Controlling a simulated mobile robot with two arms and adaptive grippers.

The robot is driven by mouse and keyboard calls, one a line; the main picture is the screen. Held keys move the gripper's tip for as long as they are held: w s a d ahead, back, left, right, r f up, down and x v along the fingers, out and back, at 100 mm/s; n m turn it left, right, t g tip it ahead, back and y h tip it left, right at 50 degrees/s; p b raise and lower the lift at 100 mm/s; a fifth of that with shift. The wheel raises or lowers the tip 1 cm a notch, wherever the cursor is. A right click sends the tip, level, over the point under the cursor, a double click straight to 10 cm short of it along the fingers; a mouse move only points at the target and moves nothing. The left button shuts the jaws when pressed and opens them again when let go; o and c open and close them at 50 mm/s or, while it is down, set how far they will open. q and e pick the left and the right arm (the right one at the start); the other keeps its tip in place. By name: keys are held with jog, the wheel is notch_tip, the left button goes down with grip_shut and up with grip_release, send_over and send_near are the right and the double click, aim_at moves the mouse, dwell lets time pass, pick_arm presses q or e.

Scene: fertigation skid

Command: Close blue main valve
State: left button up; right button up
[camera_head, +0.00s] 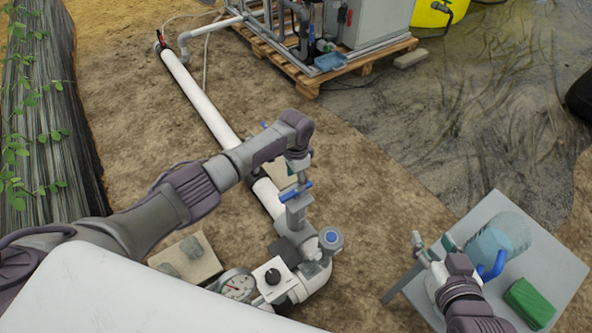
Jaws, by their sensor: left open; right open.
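The blue main valve shows as a blue handle (297,191) on a grey valve body (297,213), standing on the white pipe assembly in the middle of the view. My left gripper (299,178) reaches over from the left and points down at the blue handle. Its jaws are open, right at the handle; I cannot tell whether they touch it. The gripper and wrist hide part of the pipe behind. My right gripper (431,246) is open and empty at the lower right, beside the small grey table (545,262).
A blue-capped fitting (331,238) and a pressure gauge (237,285) sit close to the valve. A clear bluish jug (500,236) and a green block (530,303) are on the table. The skid's pallet (306,84) stands at the back. Bare soil lies between.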

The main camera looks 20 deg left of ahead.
pick_arm(q)
jog(key=shift+r+p, duration=0.95)
pick_arm(e)
jog(key=s+d+f+g+h, duration=0.1)
jog(key=s+d+f+g, duration=0.2)
jog(key=s+f+g, duration=0.2)
jog(key=shift+s+f+g+h, duration=0.3)
jog(key=shift+s+f+g, duration=0.1)
jog(key=shift+s, duration=1)
